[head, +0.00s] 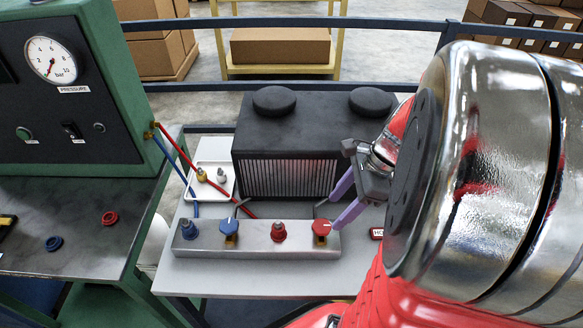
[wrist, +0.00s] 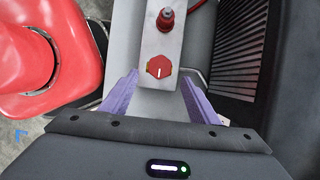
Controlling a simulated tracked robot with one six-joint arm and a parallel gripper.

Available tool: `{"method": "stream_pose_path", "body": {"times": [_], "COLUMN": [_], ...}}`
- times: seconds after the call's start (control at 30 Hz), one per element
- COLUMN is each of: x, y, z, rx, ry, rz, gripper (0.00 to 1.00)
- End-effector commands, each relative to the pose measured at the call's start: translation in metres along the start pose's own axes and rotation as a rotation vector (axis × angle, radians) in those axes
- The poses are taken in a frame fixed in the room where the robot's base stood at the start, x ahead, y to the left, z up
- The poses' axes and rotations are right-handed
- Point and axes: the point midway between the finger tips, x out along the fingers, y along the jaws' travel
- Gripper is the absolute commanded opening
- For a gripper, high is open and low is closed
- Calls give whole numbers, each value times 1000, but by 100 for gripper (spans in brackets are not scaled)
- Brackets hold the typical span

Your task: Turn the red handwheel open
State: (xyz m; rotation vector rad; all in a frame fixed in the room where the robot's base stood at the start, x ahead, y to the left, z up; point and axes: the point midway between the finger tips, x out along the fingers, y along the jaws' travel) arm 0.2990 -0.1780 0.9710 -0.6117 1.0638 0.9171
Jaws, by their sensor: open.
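The red handwheel (head: 321,227) is a small faceted knob with a white line on top. It sits near the right end of the grey metal manifold bar (head: 258,244). In the wrist view the handwheel (wrist: 159,67) shows between and just beyond the fingertips, its white line running up and down the picture. My gripper (head: 328,216) has purple fingers, spread apart beside the handwheel in the head view. In the wrist view my gripper (wrist: 159,76) is open, with a gap on both sides of the handwheel. Nothing is held.
A red fitting (head: 279,231), a blue handwheel (head: 229,226) and a blue fitting (head: 189,230) share the bar. A dark ribbed block (head: 290,135) stands behind. Red and blue hoses run left to the gauge panel (head: 60,90).

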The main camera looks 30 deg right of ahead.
Motion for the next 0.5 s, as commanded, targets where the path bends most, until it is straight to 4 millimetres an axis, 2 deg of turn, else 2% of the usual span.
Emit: {"method": "stream_pose_path", "body": {"times": [0.3, 0.5], "x": [48, 63], "y": [1, 0], "z": [0, 0], "rx": [-2, -1], "ry": [0, 1], "rz": [5, 1], "gripper": [55, 55]}}
